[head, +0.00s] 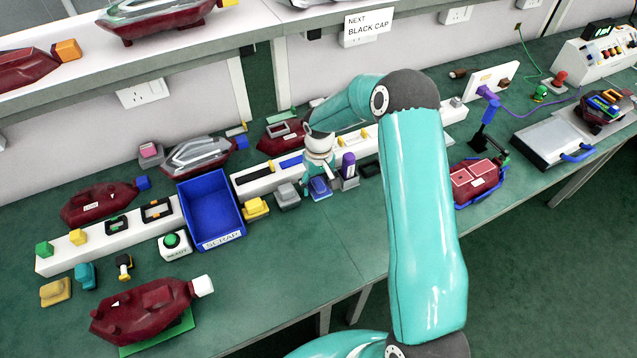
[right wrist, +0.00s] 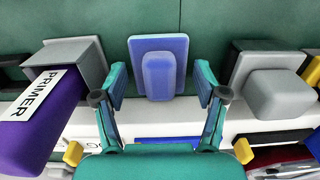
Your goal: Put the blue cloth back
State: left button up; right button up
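The blue cloth appears to be the blue block-shaped piece with a flat base (right wrist: 160,68); it lies on the green bench in front of a white rail. In the head view this blue piece (head: 320,188) sits between a grey block and the purple primer. My right gripper (right wrist: 161,88) is open, with one finger on each side of the blue piece and a visible gap on both sides. In the head view my right gripper (head: 319,176) is over the blue piece and partly hides it. My left gripper is not in view.
The purple primer bottle (right wrist: 40,125) in its grey holder (right wrist: 75,60) stands close on one side. A grey block (right wrist: 275,93) stands close on the other. A yellow block (head: 255,208) and a blue scrap bin (head: 212,207) are farther left.

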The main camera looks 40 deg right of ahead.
aim_at(319, 182)
jog(key=shift+o, duration=0.2)
notch_tip(319, 182, up, 12)
jog(key=p, duration=0.6)
jog(key=shift+r, duration=0.15)
jog(key=shift+s+d, duration=0.1)
